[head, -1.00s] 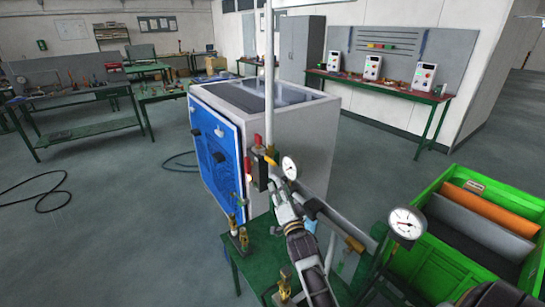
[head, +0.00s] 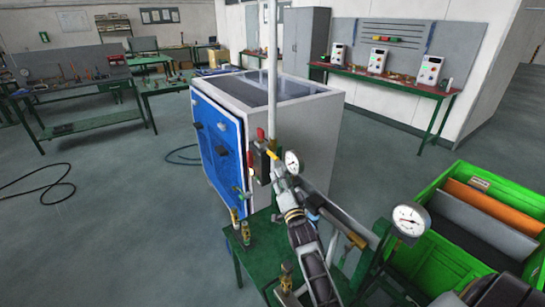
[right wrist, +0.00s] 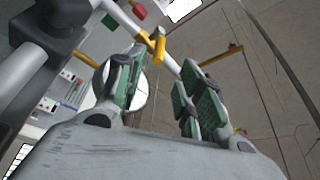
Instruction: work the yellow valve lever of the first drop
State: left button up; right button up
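A yellow valve lever (head: 272,154) sits on the pale vertical pipe, beside a round gauge (head: 291,162). It also shows in the right wrist view (right wrist: 153,46), just beyond my fingertips and roughly between them. My right gripper (head: 279,178) reaches up from the bottom of the head view, right below the lever and gauge. In the right wrist view its two green-padded fingers (right wrist: 163,88) are apart with nothing between them. I cannot tell whether a finger touches the lever. My left gripper is not in view.
A white and blue cabinet (head: 305,130) stands behind the pipe. A second yellow lever (head: 355,238) and a larger gauge (head: 411,220) are to the right of my arm. A green crate (head: 450,258) with panels stands at the right. Brass fittings (head: 245,233) stand on the green table.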

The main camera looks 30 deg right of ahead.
aim_at(273, 154)
jog(key=shift+p+x, duration=0.75)
jog(key=shift+x, duration=5.3)
jog(key=shift+d, duration=0.1)
grip_shut()
